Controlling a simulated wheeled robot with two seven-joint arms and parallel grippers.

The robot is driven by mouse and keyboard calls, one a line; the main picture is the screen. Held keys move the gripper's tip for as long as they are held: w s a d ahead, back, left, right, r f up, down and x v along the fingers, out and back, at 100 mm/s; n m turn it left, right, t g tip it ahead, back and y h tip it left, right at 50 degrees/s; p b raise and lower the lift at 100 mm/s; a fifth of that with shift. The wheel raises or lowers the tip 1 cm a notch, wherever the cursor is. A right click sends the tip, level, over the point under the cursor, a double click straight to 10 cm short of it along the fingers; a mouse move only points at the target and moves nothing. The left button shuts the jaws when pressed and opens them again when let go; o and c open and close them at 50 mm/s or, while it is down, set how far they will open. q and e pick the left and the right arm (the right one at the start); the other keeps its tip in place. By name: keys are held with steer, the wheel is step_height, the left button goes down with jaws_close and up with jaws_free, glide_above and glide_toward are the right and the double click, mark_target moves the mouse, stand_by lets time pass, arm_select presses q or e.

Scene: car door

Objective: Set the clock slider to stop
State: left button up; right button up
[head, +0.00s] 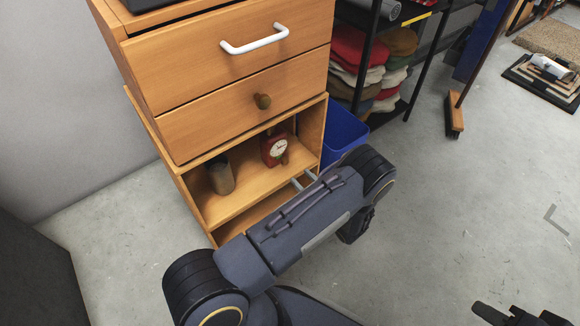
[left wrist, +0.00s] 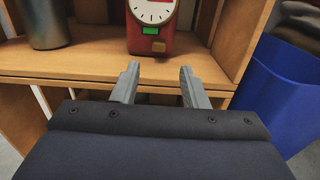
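A red clock (head: 275,149) with a white dial stands upright on the open shelf of the wooden cabinet. In the left wrist view the clock (left wrist: 170,43) shows a small green patch (left wrist: 149,30) and a yellowish tab (left wrist: 153,30) under the dial; I cannot tell the slider's setting. The clock's top is cut off there. My left gripper (head: 304,181) is in front of the shelf. In the left wrist view its two grey fingers (left wrist: 160,75) are apart and empty, short of the clock and below it. My right gripper (head: 520,316) is partly in view at the bottom right, away from the cabinet.
A grey cylinder (head: 221,177) stands on the shelf left of the clock. A blue bin (head: 343,132) is close on the right.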

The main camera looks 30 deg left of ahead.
mark_target(287, 164)
arm_select(q)
steer(key=b+x, duration=0.1)
steer(key=x, duration=0.4)
steer(key=shift+a+f, duration=0.1)
steer(key=shift+a, duration=0.15)
steer(key=shift+w+a+b, duration=0.3)
steer(key=shift+a+b, duration=0.1)
steer(key=shift+a, duration=0.3)
jaws_close()
